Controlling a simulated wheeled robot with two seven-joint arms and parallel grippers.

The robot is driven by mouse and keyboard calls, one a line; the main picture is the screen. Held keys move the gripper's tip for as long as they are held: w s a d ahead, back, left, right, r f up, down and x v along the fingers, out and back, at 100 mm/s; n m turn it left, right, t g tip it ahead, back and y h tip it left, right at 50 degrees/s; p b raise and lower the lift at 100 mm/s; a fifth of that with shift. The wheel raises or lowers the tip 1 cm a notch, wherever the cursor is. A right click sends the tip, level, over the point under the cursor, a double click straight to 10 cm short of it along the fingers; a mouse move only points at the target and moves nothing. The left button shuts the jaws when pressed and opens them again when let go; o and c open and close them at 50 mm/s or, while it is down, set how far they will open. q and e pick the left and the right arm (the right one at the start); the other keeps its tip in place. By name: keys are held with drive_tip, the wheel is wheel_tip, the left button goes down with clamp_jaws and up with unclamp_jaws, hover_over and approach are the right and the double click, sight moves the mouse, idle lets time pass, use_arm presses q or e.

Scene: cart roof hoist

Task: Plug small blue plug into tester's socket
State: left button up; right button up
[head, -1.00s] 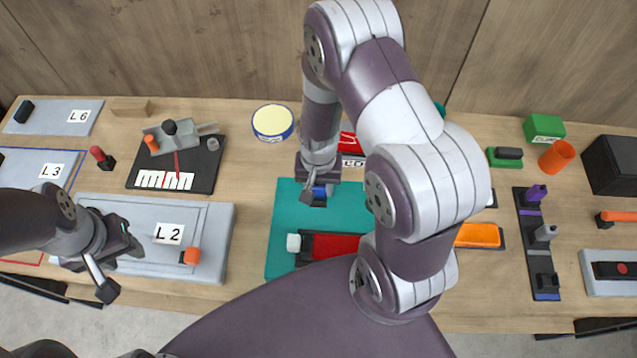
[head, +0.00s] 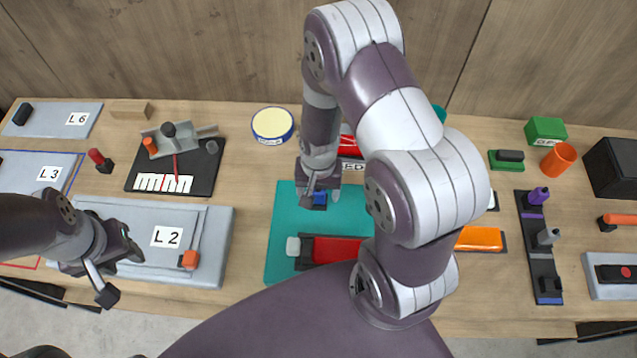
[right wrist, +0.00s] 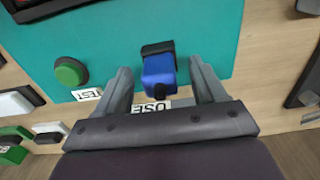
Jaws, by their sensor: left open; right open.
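The small blue plug (right wrist: 158,70) shows in the right wrist view against a black socket-like part (right wrist: 157,48) on the teal tester board (right wrist: 205,25). I cannot tell how deep it sits. My right gripper (right wrist: 161,76) is open, with one finger on each side of the plug and visible gaps. In the head view the right gripper (head: 320,196) is over the upper part of the teal board (head: 282,235), with the blue plug (head: 320,198) between its fingers. My left gripper (head: 120,275) is open and empty by the front edge of the L 2 panel.
A green button (right wrist: 70,71) is on the board beside the plug. A red block (head: 335,250) and white knob (head: 293,246) are on its front part. The L 2 panel (head: 215,245) is left; a strip with several coloured pieces (head: 541,265) is right. My right arm hides the middle.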

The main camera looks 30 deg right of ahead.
wheel_tip(320, 180, up, 12)
drive_tip(key=b, duration=0.1)
drive_tip(key=shift+r, duration=0.15)
idle(0.4)
